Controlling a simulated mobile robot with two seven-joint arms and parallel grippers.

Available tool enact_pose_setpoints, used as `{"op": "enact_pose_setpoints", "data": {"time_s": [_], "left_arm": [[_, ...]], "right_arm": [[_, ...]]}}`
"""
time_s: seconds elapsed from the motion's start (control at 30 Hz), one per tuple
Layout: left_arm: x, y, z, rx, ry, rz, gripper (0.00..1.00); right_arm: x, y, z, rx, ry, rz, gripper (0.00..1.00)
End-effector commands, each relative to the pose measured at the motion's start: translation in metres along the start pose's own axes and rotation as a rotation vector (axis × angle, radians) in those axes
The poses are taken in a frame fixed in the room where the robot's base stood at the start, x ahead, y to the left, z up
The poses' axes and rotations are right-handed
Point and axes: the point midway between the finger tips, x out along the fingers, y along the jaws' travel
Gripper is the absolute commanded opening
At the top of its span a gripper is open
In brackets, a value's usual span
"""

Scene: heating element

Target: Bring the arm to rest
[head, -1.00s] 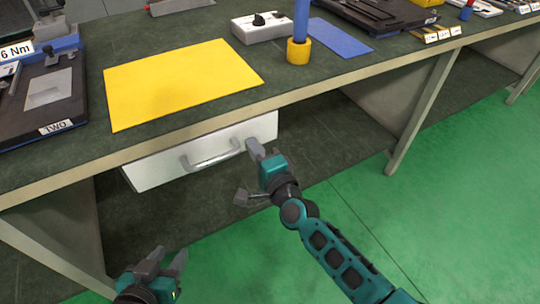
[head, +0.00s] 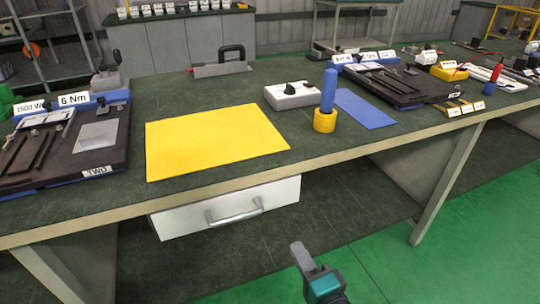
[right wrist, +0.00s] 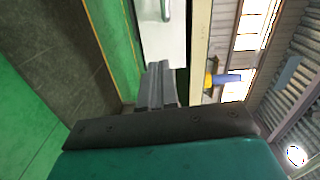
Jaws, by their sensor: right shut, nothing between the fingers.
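My right gripper (head: 298,247) is at the lower middle of the head view, in front of the workbench and below the level of its top. In the right wrist view its fingers (right wrist: 158,85) are together, with nothing between them. It is apart from the white drawer (head: 180,222) under the bench top. The drawer front and handle also show in the right wrist view (right wrist: 162,45). My left gripper is out of view.
On the bench (head: 225,88) lie a yellow mat (head: 215,142) and a blue mat (head: 365,107). A blue-handled tool stands in a yellow holder (head: 325,121). Dark fixtures (head: 65,155) stand at left and right. The green floor (head: 480,240) at right is clear.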

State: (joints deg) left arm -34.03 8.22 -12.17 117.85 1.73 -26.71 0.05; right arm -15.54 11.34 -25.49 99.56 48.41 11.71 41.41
Motion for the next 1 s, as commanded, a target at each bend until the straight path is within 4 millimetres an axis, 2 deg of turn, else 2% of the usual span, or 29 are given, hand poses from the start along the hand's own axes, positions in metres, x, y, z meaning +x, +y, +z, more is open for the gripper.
{"op": "enact_pose_setpoints", "data": {"time_s": [0.07,0.2,0.4,0.5,0.67,1.0], "left_arm": [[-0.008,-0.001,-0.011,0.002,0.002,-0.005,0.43],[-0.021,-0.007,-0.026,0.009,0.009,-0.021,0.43],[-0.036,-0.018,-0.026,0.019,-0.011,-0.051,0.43],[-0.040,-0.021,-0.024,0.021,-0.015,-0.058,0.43],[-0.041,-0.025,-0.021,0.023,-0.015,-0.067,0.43],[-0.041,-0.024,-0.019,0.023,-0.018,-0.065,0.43]], "right_arm": [[-0.011,-0.007,0.001,-0.143,-0.025,0.039,0.00],[-0.043,-0.005,-0.003,-0.562,-0.109,0.167,0.00],[-0.098,0.011,-0.028,-1.137,-0.270,0.393,0.00],[-0.118,0.018,-0.040,-1.316,-0.337,0.477,0.00],[-0.132,0.023,-0.050,-1.434,-0.385,0.534,0.00],[-0.131,0.025,-0.050,-1.436,-0.386,0.533,0.00]]}}
